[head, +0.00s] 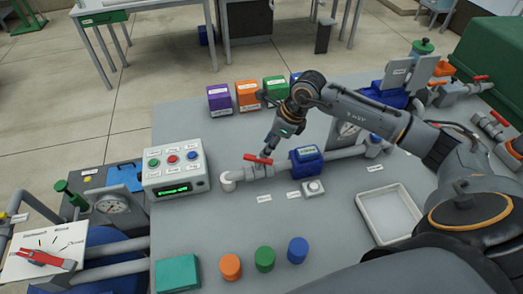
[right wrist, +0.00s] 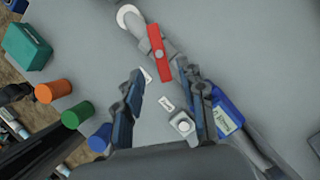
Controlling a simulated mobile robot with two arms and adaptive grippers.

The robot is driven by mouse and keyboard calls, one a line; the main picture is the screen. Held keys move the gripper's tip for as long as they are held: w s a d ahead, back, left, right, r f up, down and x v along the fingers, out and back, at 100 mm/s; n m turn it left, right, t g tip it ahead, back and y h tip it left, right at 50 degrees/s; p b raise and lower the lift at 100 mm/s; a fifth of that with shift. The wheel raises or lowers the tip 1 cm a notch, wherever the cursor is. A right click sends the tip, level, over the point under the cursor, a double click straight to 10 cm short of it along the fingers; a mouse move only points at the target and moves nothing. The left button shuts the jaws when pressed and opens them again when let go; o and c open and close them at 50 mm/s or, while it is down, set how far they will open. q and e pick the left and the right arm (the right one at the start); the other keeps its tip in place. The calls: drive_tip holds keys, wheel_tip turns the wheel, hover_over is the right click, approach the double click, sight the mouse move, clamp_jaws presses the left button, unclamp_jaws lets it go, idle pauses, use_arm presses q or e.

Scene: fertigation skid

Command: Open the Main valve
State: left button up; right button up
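A red lever handle (head: 258,159) sits on a grey valve on the pipe near the white elbow at the middle of the bench. In the right wrist view the red handle (right wrist: 158,53) lies at a slant to the pipe. The small label plates nearby are too blurred to read, so I cannot tell by name which valve is Main. My right gripper (head: 272,146) points down just above the handle. In the right wrist view its fingers (right wrist: 164,75) are apart with nothing between them, and the handle lies beyond the tips. My left gripper is not in view.
A control box (head: 175,170) with coloured buttons stands left of the valve. A blue meter (head: 306,160) sits on the pipe to its right. Orange, green and blue caps (head: 264,258) stand at the front, an empty tray (head: 390,214) at the right. Coloured boxes (head: 247,95) line the back.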

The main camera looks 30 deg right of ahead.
sight(259, 158)
drive_tip(key=p+x, duration=0.1)
drive_tip(key=x, duration=0.4)
drive_tip(key=shift+w+a+f, duration=0.1)
drive_tip(key=shift+f, duration=0.25)
clamp_jaws()
